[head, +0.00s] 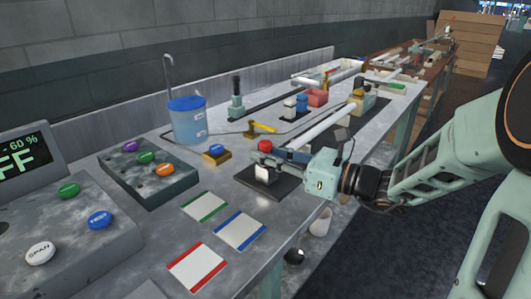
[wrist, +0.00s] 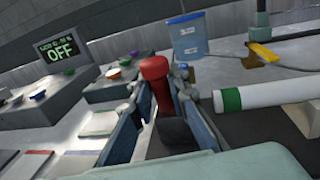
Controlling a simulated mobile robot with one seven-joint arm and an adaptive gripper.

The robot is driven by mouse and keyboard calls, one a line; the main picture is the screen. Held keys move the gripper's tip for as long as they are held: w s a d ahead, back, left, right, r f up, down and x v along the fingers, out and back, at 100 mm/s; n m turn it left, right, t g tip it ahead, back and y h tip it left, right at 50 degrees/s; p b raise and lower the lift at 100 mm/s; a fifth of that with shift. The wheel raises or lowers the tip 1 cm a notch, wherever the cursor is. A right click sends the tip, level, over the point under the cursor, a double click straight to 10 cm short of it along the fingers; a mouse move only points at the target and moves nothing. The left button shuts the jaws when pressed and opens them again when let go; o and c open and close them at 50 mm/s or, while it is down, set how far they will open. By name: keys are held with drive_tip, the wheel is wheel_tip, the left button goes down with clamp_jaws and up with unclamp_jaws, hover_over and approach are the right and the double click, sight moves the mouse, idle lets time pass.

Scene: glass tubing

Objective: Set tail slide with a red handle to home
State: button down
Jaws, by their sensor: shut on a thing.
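The red handle (head: 265,146) of the tail slide stands upright above a pale block on a dark base plate (head: 283,190), near the table's front edge. In the wrist view the red handle (wrist: 157,85) stands between the two fingers of my gripper (wrist: 160,98). My gripper (head: 283,155) reaches in from the right in the head view and is shut on the handle. The fingers and gripper body hide part of the slide. A white tube (head: 328,124) runs away behind the slide; its green-banded end (wrist: 231,100) lies right of the fingers in the wrist view.
Green, blue and red-edged cards (head: 240,231) lie flat in front of the slide. A button box (head: 147,175), a blue liquid container (head: 187,121) and a yellow-handled valve (head: 262,128) stand behind. A display (wrist: 59,52) reads OFF. The floor right of the table is open.

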drive_tip(key=shift+w+r, duration=0.1)
drive_tip(key=shift+r, duration=0.15)
drive_tip(key=shift+w+d+r+p, duration=0.2)
drive_tip(key=shift+w+d+p, duration=0.65)
drive_tip(key=shift+w, duration=0.25)
drive_tip(key=shift+w+d+f, duration=0.1)
drive_tip(key=shift+w+d, duration=0.15)
drive_tip(key=shift+w, duration=0.05)
drive_tip(key=c, duration=1.9)
unclamp_jaws()
drive_tip(key=shift+s, duration=0.1)
drive_tip(key=shift+f, duration=0.1)
